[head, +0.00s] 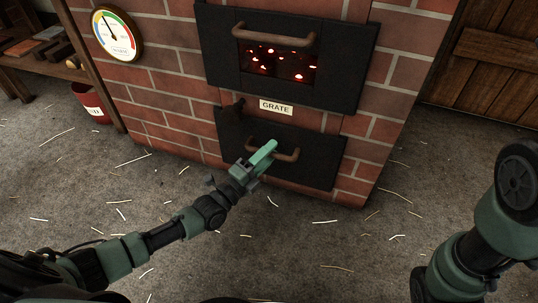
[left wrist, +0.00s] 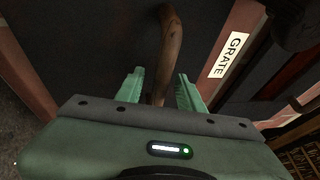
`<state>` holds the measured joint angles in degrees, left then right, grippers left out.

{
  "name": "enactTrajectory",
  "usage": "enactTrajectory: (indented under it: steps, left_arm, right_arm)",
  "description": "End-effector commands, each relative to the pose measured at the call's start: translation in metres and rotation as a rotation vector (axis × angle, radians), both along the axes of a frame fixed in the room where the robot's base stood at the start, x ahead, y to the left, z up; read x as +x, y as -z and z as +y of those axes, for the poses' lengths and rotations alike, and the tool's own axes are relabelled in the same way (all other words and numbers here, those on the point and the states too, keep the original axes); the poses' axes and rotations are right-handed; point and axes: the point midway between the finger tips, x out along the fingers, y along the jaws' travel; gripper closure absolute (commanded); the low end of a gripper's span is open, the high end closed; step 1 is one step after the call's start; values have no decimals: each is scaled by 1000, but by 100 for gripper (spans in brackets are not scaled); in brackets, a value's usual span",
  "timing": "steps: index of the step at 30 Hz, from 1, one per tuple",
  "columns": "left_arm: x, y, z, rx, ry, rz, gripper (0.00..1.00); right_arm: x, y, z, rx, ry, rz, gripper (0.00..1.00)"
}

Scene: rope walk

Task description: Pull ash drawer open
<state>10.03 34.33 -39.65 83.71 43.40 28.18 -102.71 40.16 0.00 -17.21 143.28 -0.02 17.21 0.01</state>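The ash drawer (head: 318,168) is the dark lower panel in the brick furnace, and it looks flush with the front. Its brown bar handle (head: 286,156) runs across the panel. My left gripper (head: 268,152) is at the handle. In the left wrist view the handle (left wrist: 169,45) passes between the two green fingers of my left gripper (left wrist: 160,88). Gaps show on both sides, so the fingers are open around it and not clamped. Part of the handle is hidden behind the gripper in the head view. My right arm shows at the right, its gripper out of frame.
Above is the fire door (head: 220,45) with glowing embers and its own handle (head: 274,37). A red bucket (head: 92,103) stands left. The straw-strewn floor (head: 310,240) before the furnace is clear.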

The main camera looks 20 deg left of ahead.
Motion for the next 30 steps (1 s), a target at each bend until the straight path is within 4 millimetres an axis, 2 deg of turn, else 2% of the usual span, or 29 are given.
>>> enactTrajectory:
  steps: [3, 4, 7, 8, 30]
  left_arm:
    - [0, 0, 0, -1, 0, 0, 62]
    - [0, 0, 0, -1, 0, 0, 68]
    - [0, 0, 0, -1, 0, 0, 96]
    - [0, 0, 0, -1, 0, 0, 100]
    - [0, 0, 0, -1, 0, 2, 100]
  right_arm:
    - [0, 0, 0, 0, 0, 0, 64]
    - [0, 0, 0, 0, 0, 0, 64]
    - [0, 0, 0, 0, 0, 0, 64]
    - [0, 0, 0, 0, 0, 0, 64]
    - [0, 0, 0, 0, 0, 1, 64]
